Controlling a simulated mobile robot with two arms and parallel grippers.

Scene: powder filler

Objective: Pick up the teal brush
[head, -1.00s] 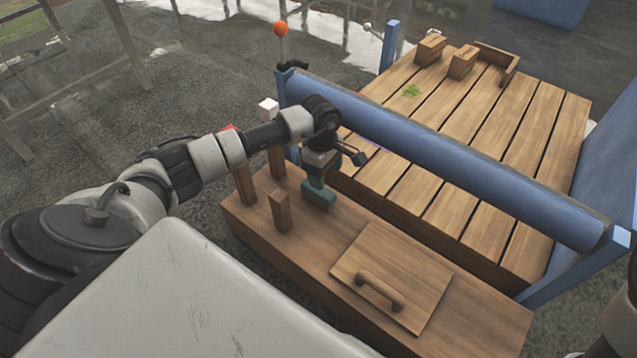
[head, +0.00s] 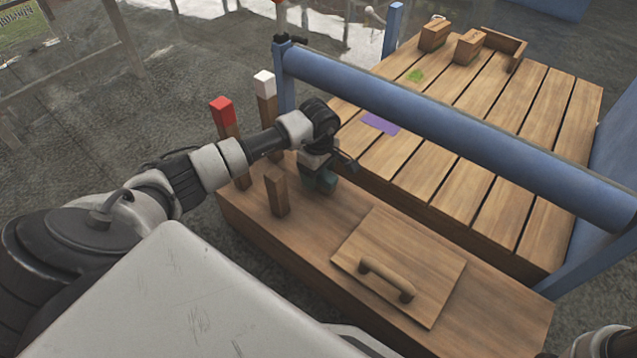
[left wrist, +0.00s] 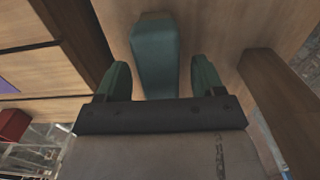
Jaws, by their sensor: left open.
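The teal brush (left wrist: 155,50) shows between the two green fingers of my left gripper (left wrist: 161,78) in the left wrist view. Gaps are visible on both sides, so the gripper is open around it. In the head view, my left gripper (head: 320,172) points down over the wooden bench top, and the teal brush (head: 325,184) shows at its tip, mostly covered by the gripper. My right gripper is not in view.
Wooden posts stand just left of the gripper: a short plain one (head: 277,195), a red-topped one (head: 223,120) and a white-topped one (head: 265,95). A blue bar (head: 450,130) runs behind. A handled wooden lid (head: 400,265) lies to the right.

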